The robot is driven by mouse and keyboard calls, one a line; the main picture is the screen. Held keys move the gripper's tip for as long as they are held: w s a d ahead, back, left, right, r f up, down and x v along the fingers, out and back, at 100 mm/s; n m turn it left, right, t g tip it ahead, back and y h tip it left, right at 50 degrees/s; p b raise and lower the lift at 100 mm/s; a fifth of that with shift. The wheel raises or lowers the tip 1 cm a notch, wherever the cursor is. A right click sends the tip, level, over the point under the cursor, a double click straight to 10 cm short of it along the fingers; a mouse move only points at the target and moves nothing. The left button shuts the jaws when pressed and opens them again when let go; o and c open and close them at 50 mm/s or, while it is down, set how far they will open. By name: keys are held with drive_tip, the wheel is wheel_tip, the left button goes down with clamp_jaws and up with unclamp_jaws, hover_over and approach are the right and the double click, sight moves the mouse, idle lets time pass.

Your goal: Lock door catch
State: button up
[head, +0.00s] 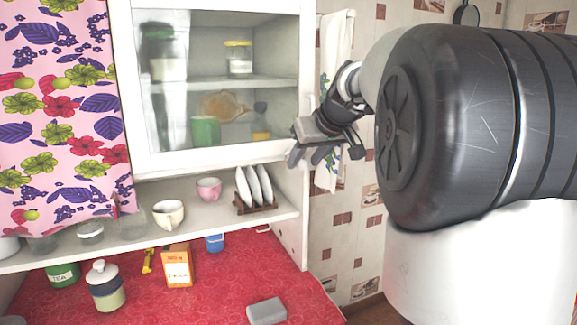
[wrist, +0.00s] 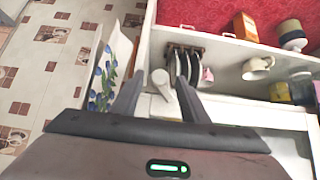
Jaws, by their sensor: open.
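The wall cabinet has a white-framed glass door (head: 220,85), which looks closed. My gripper (head: 307,155) is at the lower right corner of this door, beside the cabinet's right edge. In the wrist view my gripper (wrist: 158,92) is open, with its two dark fingers apart. A small pale grey knob-like piece, apparently the door catch (wrist: 160,78), shows between the fingers near their tips. I cannot tell whether the fingers touch it. In the head view my gripper hides the catch, and its exact turn is unclear.
An open shelf (head: 225,217) below the door holds cups and a plate rack (head: 255,205). A patterned towel (head: 334,60) hangs right of the cabinet, close to my gripper. A floral curtain (head: 65,110) covers the left. The red counter (head: 220,265) holds jars and a box.

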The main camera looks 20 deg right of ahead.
drive_tip(key=shift+w+f, duration=0.3)
drive_tip(key=c, duration=1)
drive_tip(key=shift+d, duration=0.1)
drive_tip(key=shift+d+f+m+y+b, duration=0.1)
drive_tip(key=shift+d+m+y+b, duration=0.2)
drive_tip(key=shift+m+y+b, duration=0.65)
drive_tip(key=y, duration=0.1)
drive_tip(key=m+y, duration=0.1)
drive_tip(key=y, duration=0.2)
drive_tip(key=shift+d+f+m+t+y, duration=0.1)
drive_tip(key=shift+d+m+t+y, duration=0.2)
drive_tip(key=shift+m+y, duration=0.05)
